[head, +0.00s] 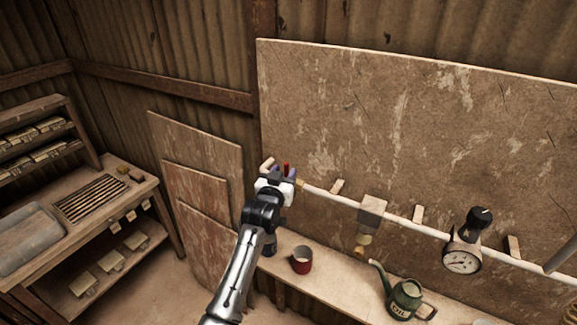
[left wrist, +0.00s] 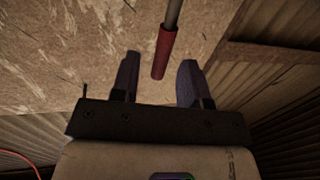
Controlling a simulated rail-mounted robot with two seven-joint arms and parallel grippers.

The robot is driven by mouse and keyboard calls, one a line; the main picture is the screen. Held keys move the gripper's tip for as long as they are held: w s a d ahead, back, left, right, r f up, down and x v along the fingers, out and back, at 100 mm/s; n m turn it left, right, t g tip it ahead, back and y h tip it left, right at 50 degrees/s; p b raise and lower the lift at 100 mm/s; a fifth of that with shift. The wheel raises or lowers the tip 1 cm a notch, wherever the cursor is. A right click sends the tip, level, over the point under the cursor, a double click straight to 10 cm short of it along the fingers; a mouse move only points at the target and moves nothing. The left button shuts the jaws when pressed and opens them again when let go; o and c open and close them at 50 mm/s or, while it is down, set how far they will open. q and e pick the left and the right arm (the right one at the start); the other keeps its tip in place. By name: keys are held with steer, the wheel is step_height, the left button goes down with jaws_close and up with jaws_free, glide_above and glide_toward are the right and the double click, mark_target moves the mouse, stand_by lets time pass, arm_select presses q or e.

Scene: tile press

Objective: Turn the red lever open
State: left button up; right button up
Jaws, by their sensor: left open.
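The lever's red grip (head: 286,168) shows small at the left end of the white pipe (head: 400,226), partly hidden by my left gripper (head: 279,173). In the left wrist view the red grip (left wrist: 164,52) hangs from a grey rod and its end lies between the two dark fingers of my left gripper (left wrist: 157,78). The fingers are open with a gap on each side of the grip. I cannot tell whether either finger touches it. The lever's pivot is hidden in both views. My right gripper is not in view.
A large worn board (head: 420,130) backs the pipe. A pressure gauge (head: 462,260) sits on the pipe to the right. Below, a shelf (head: 335,281) holds a red mug (head: 302,262) and a green oil can (head: 404,300). A workbench (head: 140,187) stands at the left.

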mark_target(286, 171)
arm_select(q)
steer(key=shift+b+x, duration=0.3)
steer(key=shift+x, duration=1.8)
steer(key=shift+c, duration=0.2)
jaws_close()
